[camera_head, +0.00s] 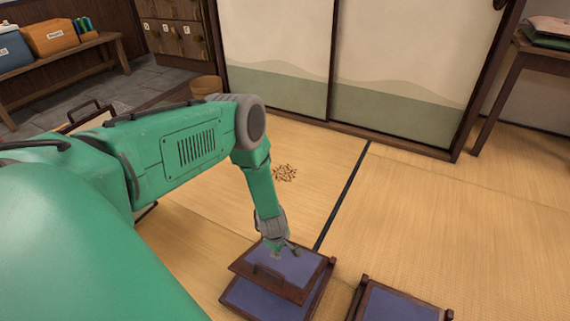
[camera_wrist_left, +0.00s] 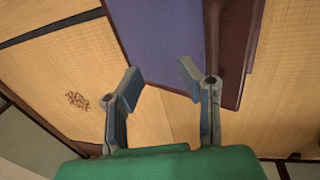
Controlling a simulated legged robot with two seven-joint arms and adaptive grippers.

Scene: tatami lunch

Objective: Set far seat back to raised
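A low floor seat with a dark wooden frame and a blue-purple pad (camera_head: 258,300) sits on the tatami at the lower middle of the head view. Its back panel (camera_head: 308,265), with a dark handle (camera_head: 268,273), lies low over the pad; its exact tilt is hard to tell. My left gripper (camera_head: 284,252) is at this panel, covering part of it. In the left wrist view my left gripper (camera_wrist_left: 160,68) has its fingers spread with nothing between them. Blue-purple padding (camera_wrist_left: 155,35) and a dark wooden edge (camera_wrist_left: 228,50) lie beyond the fingertips. My right gripper is not in view.
A second similar seat (camera_head: 400,305) is at the bottom right, cut off by the frame. Sliding doors (camera_head: 400,60) close the back. A bench with boxes (camera_head: 52,37) stands far left, a wooden table (camera_head: 510,60) at right. The right tatami is clear.

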